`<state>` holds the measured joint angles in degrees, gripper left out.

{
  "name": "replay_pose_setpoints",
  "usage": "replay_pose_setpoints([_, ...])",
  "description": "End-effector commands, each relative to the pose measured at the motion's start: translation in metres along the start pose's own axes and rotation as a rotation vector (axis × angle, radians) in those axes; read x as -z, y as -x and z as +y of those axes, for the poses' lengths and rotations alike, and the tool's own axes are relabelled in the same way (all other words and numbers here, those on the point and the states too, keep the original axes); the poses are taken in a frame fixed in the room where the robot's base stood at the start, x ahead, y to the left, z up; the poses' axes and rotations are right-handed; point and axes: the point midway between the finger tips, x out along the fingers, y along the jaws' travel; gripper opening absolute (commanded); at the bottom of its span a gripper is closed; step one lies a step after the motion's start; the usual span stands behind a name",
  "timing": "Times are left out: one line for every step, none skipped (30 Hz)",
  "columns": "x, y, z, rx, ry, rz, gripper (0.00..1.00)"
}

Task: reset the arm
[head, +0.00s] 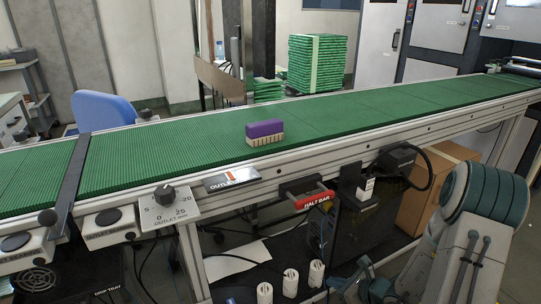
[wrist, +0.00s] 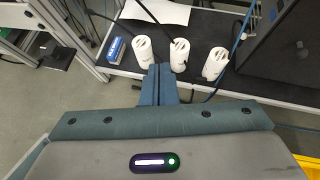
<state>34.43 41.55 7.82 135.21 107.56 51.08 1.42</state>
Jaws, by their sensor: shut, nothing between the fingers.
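My gripper shows in the wrist view (wrist: 159,72) with its two blue-grey fingers pressed together and nothing between them. It points toward the lower shelf under the conveyor, with several white cylinders beyond the fingertips. My arm fills the lower right of the head view, in front of the conveyor. The gripper's fingers cannot be made out clearly in the head view.
A green conveyor (head: 190,155) crosses the head view, bearing a purple and tan brush-like block (head: 265,133). Its front rail has a dial (head: 164,193) and a red halt bar (head: 315,200). White cylinders (wrist: 180,54) and a blue box (wrist: 116,49) stand on the shelf. A cardboard box (head: 425,195) is behind my arm.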

Motion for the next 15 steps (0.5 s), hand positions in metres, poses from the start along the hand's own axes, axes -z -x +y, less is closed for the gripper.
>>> replay_pose_setpoints([-0.019, 0.008, 0.004, -0.022, 0.047, -0.002, 0.0])
replay_pose_setpoints([-0.028, 0.011, 0.008, -0.038, 0.076, -0.003, 0.0])
replay_pose_setpoints([-0.039, 0.016, 0.013, -0.06, 0.117, -0.004, 0.0])
replay_pose_setpoints([-0.048, 0.02, 0.017, -0.078, 0.15, -0.005, 0.0])
replay_pose_setpoints([-0.059, 0.024, 0.021, -0.098, 0.188, -0.005, 0.0])
replay_pose_setpoints([-0.073, 0.031, 0.028, -0.126, 0.241, -0.005, 0.0])
replay_pose_setpoints([-0.084, 0.036, 0.033, -0.149, 0.284, -0.005, 0.0])
replay_pose_setpoints([-0.097, 0.043, 0.04, -0.175, 0.335, -0.004, 0.0])
replay_pose_setpoints([-0.114, 0.053, 0.049, -0.212, 0.406, -0.001, 0.0])
replay_pose_setpoints([-0.128, 0.061, 0.057, -0.242, 0.466, 0.001, 0.0])
replay_pose_setpoints([-0.141, 0.069, 0.064, -0.272, 0.526, 0.005, 0.0])
replay_pose_setpoints([-0.157, 0.08, 0.075, -0.313, 0.606, 0.011, 0.0])
replay_pose_setpoints([-0.168, 0.089, 0.082, -0.343, 0.667, 0.017, 0.0])
replay_pose_setpoints([-0.179, 0.098, 0.09, -0.373, 0.726, 0.022, 0.0])
replay_pose_setpoints([-0.192, 0.11, 0.1, -0.411, 0.806, 0.032, 0.0])
